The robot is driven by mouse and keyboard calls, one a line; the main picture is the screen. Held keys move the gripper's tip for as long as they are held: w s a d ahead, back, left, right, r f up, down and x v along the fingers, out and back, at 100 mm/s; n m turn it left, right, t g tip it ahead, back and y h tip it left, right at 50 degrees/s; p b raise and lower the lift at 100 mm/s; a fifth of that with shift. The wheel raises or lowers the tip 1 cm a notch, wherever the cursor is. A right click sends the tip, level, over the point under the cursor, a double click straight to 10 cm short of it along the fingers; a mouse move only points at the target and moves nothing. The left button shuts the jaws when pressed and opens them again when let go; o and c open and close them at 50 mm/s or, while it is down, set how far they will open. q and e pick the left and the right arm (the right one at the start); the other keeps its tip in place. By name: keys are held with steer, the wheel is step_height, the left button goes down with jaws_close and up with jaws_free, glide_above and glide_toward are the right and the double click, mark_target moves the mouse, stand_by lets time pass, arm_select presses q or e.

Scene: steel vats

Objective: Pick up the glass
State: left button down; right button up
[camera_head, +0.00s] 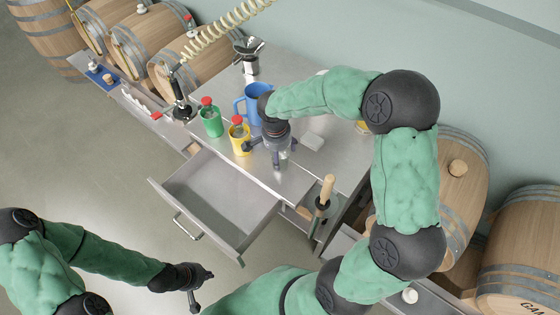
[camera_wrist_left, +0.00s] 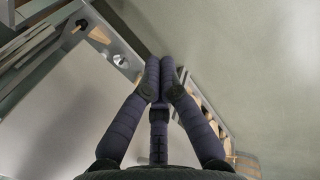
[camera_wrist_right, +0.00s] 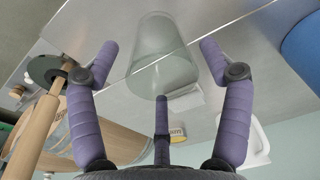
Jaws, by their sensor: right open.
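The clear, empty-looking glass (camera_wrist_right: 160,62) stands on the steel tabletop in the right wrist view, ahead of and between my spread fingers. My right gripper (camera_wrist_right: 158,50) is open, with a visible gap on each side of the glass. In the head view my right gripper (camera_head: 279,155) points down over the front part of the table, and the glass is hard to make out there. My left gripper (camera_wrist_left: 160,66) is shut and empty. In the head view it hangs low (camera_head: 195,300), away from the table.
An open, empty drawer (camera_head: 212,196) juts out in front. A wooden-handled tool (camera_head: 325,192) stands at the table's right. Barrels (camera_head: 149,39) line the back left.

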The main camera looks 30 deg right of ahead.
steer(key=f, duration=0.3)
steer(key=f+b, duration=0.1)
steer(key=f, duration=0.1)
steer(key=shift+w+d, duration=0.15)
steer(key=shift+d, duration=0.2)
steer(key=c, duration=1.5)
steer(key=shift+o, duration=0.2)
